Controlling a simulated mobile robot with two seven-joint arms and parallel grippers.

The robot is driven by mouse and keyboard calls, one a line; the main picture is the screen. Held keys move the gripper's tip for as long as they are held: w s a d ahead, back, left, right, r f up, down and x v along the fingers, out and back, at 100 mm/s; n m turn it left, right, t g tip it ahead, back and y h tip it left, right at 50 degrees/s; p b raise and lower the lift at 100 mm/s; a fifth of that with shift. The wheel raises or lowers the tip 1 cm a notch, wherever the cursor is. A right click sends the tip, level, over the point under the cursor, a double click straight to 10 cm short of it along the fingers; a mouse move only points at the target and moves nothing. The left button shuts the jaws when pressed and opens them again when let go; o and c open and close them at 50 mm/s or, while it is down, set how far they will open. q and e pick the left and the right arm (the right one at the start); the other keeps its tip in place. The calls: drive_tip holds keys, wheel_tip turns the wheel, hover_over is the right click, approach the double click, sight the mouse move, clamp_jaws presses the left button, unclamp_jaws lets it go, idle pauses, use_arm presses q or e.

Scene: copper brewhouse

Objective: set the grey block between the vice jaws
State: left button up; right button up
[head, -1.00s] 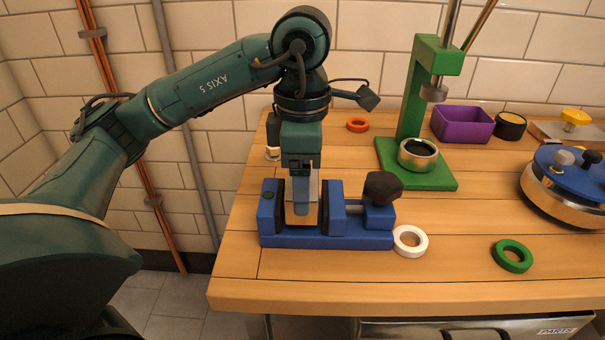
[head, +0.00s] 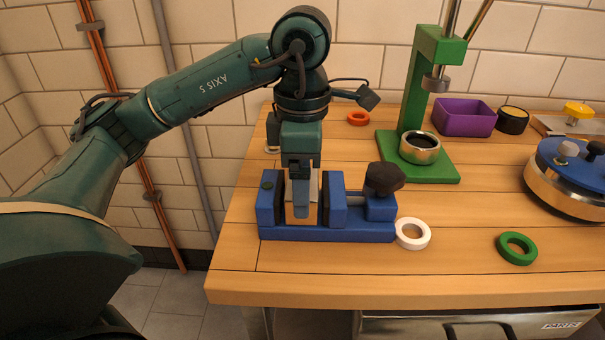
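The blue vice (head: 345,233) stands at the near left of the bench, with a dark knob (head: 384,179) on its right. My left gripper (head: 301,205) points straight down into the gap between the vice jaws. I see it edge-on, one finger in front, so its opening is hidden. A pale piece, apparently the grey block (head: 316,186), shows as a narrow strip beside the finger, between the jaws. Most of it is covered by the finger, and I cannot tell whether it touches the jaws or the vice bed. My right gripper is not in view.
A white ring (head: 413,246) lies against the vice's right end. A green ring (head: 501,249), green press (head: 452,172), purple bin (head: 465,131), orange ring (head: 358,119) and blue-topped round fixture (head: 569,202) are farther right or back.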

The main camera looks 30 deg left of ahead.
use_arm(q)
drive_tip(key=shift+o, duration=1.3)
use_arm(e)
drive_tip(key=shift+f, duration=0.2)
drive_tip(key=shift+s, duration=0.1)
use_arm(q)
wheel_tip(320, 180, up, 5)
drive_tip(key=p, duration=0.4)
drive_tip(key=shift+p, duration=0.3)
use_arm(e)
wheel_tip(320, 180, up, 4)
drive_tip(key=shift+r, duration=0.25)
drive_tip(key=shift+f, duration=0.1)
use_arm(q)
wheel_tip(320, 180, up, 13)
drive_tip(key=p, duration=0.4)
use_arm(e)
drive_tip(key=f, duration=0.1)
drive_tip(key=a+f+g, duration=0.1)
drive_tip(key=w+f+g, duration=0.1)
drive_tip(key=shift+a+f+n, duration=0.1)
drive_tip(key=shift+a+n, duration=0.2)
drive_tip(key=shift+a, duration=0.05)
